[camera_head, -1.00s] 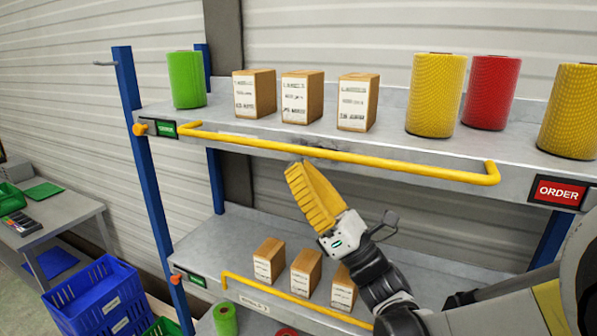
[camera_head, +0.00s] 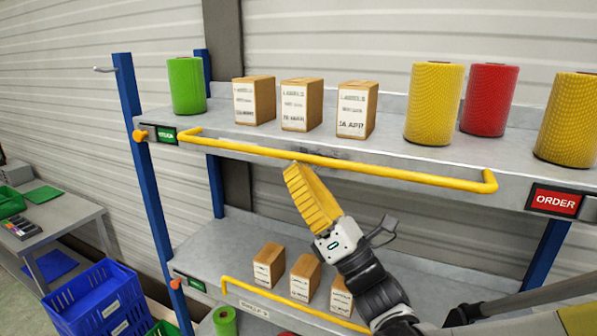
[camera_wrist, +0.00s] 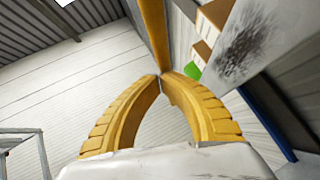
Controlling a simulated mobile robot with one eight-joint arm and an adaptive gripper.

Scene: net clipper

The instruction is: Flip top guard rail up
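The top guard rail (camera_head: 370,172) is a yellow bar with bent ends. It lies low along the front edge of the upper shelf (camera_head: 455,160), below the goods. My gripper (camera_head: 294,169), with ribbed yellow fingers, points up at the rail from below, left of its middle. Its tips are at or just under the bar; I cannot tell if they touch. In the wrist view, the bowed fingers of my gripper (camera_wrist: 160,77) come together at their tips, with no object held between them. The rail (camera_wrist: 154,32) runs upward from just beyond the tips.
Several boxes (camera_head: 300,105) and green, yellow and red rolls (camera_head: 434,103) stand on the upper shelf. A lower rail (camera_head: 290,305) and boxes are beneath my gripper. Blue posts (camera_head: 141,150) hold the rack. Blue crates (camera_head: 95,300) stand at lower left.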

